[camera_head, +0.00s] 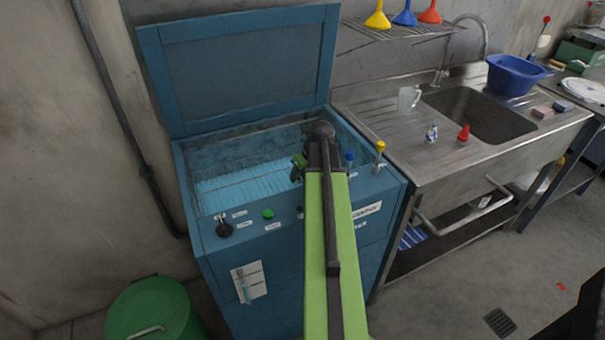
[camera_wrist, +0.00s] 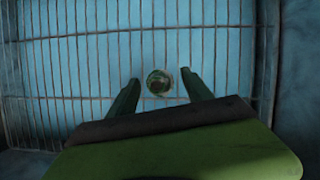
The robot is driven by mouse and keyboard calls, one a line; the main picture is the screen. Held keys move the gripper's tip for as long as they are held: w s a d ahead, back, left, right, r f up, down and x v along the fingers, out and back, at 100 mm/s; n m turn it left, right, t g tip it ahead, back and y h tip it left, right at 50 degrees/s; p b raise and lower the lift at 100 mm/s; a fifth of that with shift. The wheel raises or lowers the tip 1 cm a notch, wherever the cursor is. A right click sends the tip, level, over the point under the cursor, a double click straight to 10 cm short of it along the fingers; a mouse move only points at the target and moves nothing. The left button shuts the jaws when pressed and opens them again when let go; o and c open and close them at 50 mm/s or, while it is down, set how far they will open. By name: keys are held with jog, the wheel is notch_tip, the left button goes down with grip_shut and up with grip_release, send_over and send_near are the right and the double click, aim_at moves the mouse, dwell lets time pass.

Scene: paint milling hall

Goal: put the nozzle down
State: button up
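My gripper (camera_head: 299,167) is over the open basin of a blue washing cabinet (camera_head: 300,260). In the wrist view its two green fingers (camera_wrist: 160,80) are spread, with a small round piece between them. This piece, which looks like the nozzle (camera_wrist: 158,82), is greenish with a dark centre and is seen from its end. A gap shows between it and each finger. It appears to be on the wire grid (camera_wrist: 80,70) above light blue liquid, though its height is hard to judge. In the head view my arm and gripper hide the nozzle.
The basin walls surround the grid, and the cabinet's lid (camera_head: 245,70) stands open behind. A yellow-topped item (camera_head: 380,155) and a blue-topped item (camera_head: 350,160) stand at the right rim. A steel sink (camera_head: 480,115) adjoins on the right. The left of the grid is clear.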

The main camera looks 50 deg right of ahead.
jog(key=shift+s+r+p, duration=0.1)
jog(key=shift+r+p, duration=0.45)
jog(key=p+v, duration=1)
jog(key=v, duration=0.1)
jog(key=shift+r, duration=0.15)
jog(key=shift+a, duration=0.1)
